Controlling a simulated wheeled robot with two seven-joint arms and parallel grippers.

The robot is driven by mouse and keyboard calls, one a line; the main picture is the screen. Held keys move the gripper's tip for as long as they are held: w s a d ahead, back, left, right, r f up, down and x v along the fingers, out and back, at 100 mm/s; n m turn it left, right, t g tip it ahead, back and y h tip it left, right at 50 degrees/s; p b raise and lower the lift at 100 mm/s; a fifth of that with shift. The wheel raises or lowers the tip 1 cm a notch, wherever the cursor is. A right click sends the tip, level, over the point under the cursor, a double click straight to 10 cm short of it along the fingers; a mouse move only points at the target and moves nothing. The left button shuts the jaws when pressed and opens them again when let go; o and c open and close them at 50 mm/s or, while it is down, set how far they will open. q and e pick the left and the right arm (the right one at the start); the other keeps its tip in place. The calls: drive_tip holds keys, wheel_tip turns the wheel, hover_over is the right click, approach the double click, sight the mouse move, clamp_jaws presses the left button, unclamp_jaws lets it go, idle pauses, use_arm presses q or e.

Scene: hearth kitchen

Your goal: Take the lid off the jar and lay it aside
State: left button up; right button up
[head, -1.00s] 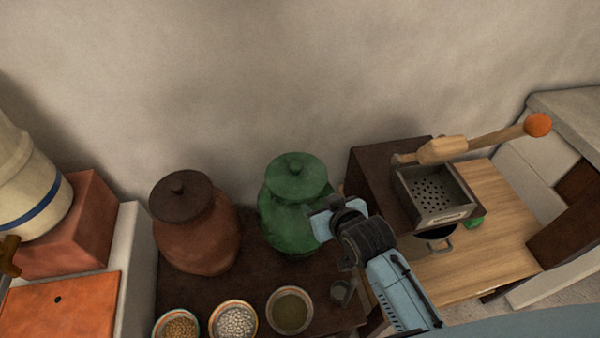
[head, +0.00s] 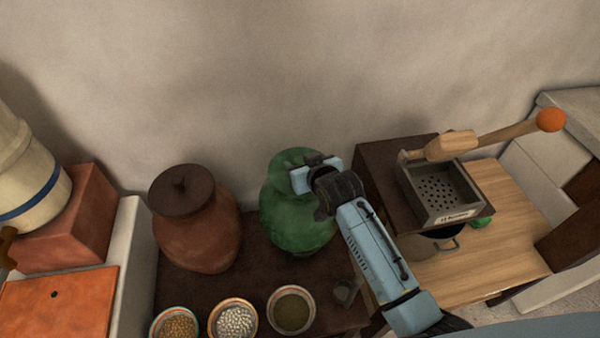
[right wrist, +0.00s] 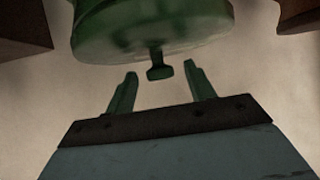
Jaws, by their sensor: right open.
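A green jar (head: 290,215) stands on the dark counter with its green lid (head: 285,158) on top. My right gripper (head: 310,172) is over the right part of this lid and hides its knob in the head view. In the right wrist view the lid (right wrist: 150,28) fills the top, with its small knob (right wrist: 158,71) pointing down in the picture. The open, empty fingers of my right gripper (right wrist: 160,70) point at the knob, one to each side of it in the picture. Whether they reach around it, I cannot tell. My left gripper is not in view.
A brown jar (head: 205,240) with a dark lid (head: 187,190) stands to the left. Bowls (head: 233,319) line the front of the dark counter (head: 255,275). A grinder box (head: 443,198) with a long handle is on the right. The wooden top (head: 500,260) has bare room.

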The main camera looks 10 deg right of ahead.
drive_tip(key=shift+x, duration=1)
drive_tip(key=shift+w, duration=0.1)
drive_tip(key=c, duration=1.1)
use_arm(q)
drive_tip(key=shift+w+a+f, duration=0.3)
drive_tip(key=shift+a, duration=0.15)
use_arm(e)
clamp_jaws()
